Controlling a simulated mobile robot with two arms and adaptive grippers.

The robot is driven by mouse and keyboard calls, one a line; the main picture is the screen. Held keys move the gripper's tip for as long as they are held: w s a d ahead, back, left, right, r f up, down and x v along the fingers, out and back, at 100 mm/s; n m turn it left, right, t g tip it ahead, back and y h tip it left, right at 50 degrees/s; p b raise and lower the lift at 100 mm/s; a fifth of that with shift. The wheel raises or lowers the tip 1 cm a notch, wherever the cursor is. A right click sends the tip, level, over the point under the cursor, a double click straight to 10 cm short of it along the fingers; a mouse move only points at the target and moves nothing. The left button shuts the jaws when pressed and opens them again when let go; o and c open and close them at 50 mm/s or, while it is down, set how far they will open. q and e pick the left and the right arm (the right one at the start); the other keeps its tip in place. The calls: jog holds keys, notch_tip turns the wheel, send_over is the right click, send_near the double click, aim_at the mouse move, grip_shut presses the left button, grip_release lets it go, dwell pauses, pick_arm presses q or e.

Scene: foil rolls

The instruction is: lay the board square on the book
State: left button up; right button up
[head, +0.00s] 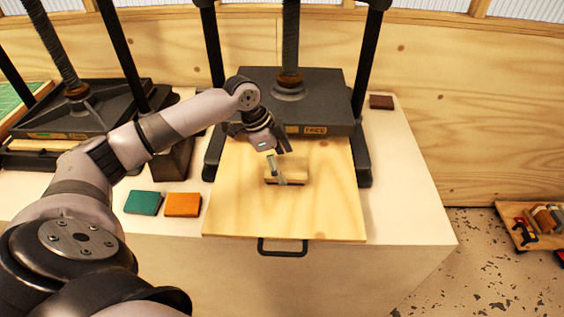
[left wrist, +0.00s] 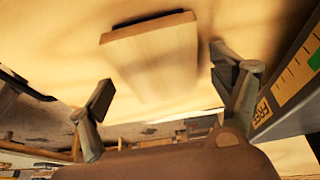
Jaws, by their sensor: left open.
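The board (head: 296,168) is a small pale wooden block on the large wooden sheet of the press. It also shows in the left wrist view (left wrist: 155,60). A thin dark edge under it (left wrist: 150,19) looks like the book, which is otherwise hidden. The board looks roughly in line with that edge; I cannot tell the exact fit. My left gripper (head: 279,167) is over the board. Its fingers (left wrist: 160,75) are spread, one to each side of the board in the wrist view, and it is open. My right gripper is not in view.
The press platen (head: 300,95) hangs just behind the board, between dark posts. A green book (head: 143,203) and an orange book (head: 183,205) lie at left. A brown block (head: 381,101) lies at back right. A handle (head: 282,248) sticks out at the front.

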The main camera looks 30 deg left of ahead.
pick_arm(q)
jog(key=b+v, duration=0.2)
jog(key=v, duration=1)
jog(key=shift+r, duration=0.2)
